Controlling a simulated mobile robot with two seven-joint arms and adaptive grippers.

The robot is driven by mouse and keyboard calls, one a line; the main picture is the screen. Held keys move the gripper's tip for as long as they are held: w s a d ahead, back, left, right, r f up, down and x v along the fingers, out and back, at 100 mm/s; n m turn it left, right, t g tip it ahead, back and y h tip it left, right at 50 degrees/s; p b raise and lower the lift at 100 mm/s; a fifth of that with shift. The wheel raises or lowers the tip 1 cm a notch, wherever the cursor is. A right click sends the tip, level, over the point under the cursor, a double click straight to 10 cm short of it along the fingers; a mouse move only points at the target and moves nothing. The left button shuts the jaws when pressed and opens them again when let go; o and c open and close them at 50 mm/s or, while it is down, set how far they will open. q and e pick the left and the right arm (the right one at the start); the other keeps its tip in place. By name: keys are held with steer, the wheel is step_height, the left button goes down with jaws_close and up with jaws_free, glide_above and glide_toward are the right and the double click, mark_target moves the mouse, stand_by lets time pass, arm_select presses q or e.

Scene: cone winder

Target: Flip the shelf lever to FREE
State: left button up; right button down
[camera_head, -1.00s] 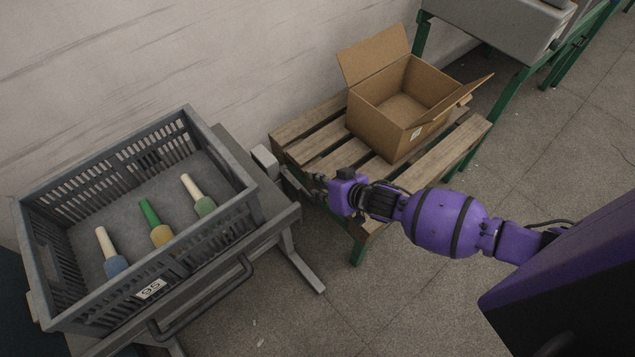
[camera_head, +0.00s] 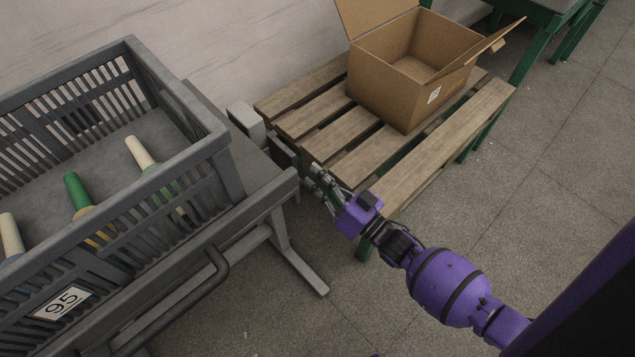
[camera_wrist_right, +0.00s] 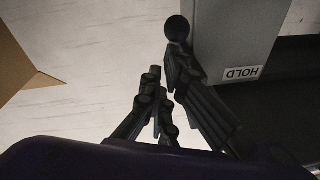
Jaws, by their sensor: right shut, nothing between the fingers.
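The shelf lever shows as a black ball knob (camera_wrist_right: 177,28) in the right wrist view, beside a grey box (camera_wrist_right: 235,40) with an upside-down HOLD label (camera_wrist_right: 242,73). No FREE label is visible. My right gripper (camera_wrist_right: 161,75) is shut and empty, its fingertips just below the knob in that picture; I cannot tell whether they touch it. In the head view the grey box (camera_head: 247,122) sits at the right side of the shelf, and my right gripper (camera_head: 314,172) is just right of the shelf's corner. My left gripper is not in view.
A grey crate (camera_head: 215,150) marked 95 holds several bobbins on the shelf (camera_head: 270,190) at left. A wooden pallet table (camera_head: 345,135) bearing an open cardboard box (camera_head: 400,95) stands close behind my right gripper. Floor is clear at lower right.

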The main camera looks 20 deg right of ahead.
arm_select(q)
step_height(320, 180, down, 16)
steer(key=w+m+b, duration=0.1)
steer(key=b, duration=1.3)
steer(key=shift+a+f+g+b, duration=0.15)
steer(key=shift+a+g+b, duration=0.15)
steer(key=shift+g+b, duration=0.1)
arm_select(e)
steer(key=w+a+f+t+y, duration=0.2)
steer(key=w+f+t, duration=0.2)
steer(key=w+f, duration=0.3)
steer(key=shift+a+n, duration=0.3)
steer(key=shift+n, duration=0.1)
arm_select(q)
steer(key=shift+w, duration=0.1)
arm_select(e)
steer(key=shift+r, duration=0.1)
